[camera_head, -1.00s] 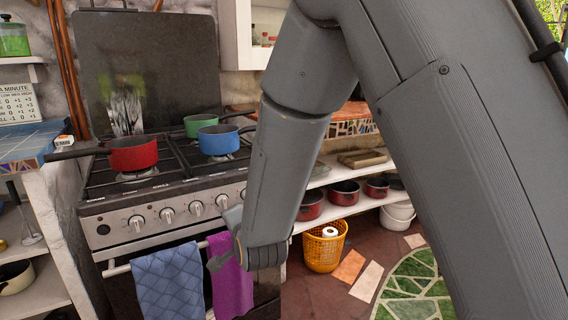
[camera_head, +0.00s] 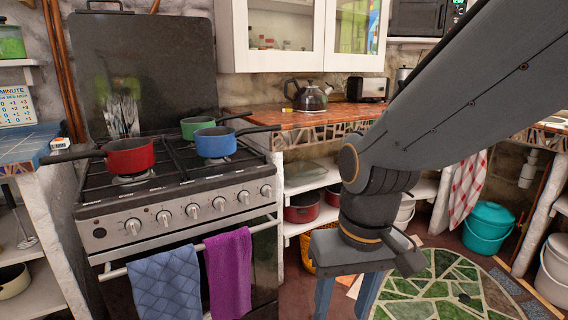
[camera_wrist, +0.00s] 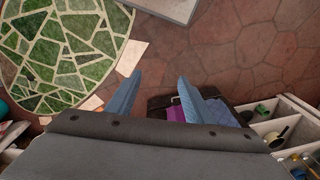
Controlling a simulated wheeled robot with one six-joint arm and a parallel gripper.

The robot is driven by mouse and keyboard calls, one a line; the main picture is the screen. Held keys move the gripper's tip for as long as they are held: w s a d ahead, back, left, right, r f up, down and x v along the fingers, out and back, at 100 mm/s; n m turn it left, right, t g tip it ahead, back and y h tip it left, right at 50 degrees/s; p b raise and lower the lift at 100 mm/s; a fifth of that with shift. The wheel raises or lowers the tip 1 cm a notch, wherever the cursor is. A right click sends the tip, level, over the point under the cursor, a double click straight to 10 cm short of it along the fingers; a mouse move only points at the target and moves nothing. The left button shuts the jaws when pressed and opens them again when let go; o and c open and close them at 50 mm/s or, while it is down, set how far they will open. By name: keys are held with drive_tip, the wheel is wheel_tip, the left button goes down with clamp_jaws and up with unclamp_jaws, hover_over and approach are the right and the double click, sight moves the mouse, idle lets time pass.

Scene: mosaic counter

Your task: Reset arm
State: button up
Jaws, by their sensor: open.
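My gripper (camera_wrist: 152,95) shows in the wrist view with its two blue fingers apart and nothing between them. It points down over the red tiled floor. In the head view my gripper (camera_head: 340,298) hangs at the end of my grey arm, right of the stove (camera_head: 180,200), with its fingertips cut off by the bottom edge. It touches nothing that I can see. My arm hides part of the lower shelves and the orange basket.
Red (camera_head: 130,155), blue (camera_head: 216,142) and green (camera_head: 198,125) pots stand on the stove. Blue (camera_head: 166,288) and purple (camera_head: 229,272) towels hang from its front rail. A kettle (camera_head: 310,97) stands on the counter. The green mosaic floor patch (camera_head: 450,285) is clear; a teal bucket (camera_head: 488,226) stands beyond.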

drive_tip(key=s+d+r+m+p, duration=0.2)
drive_tip(key=d+r+p, duration=0.7)
drive_tip(key=p, duration=0.8)
drive_tip(key=shift+d+r+g+h, duration=0.3)
drive_tip(key=shift+d+r+h, duration=0.1)
drive_tip(key=shift+d, duration=0.05)
drive_tip(key=shift+w, duration=0.1)
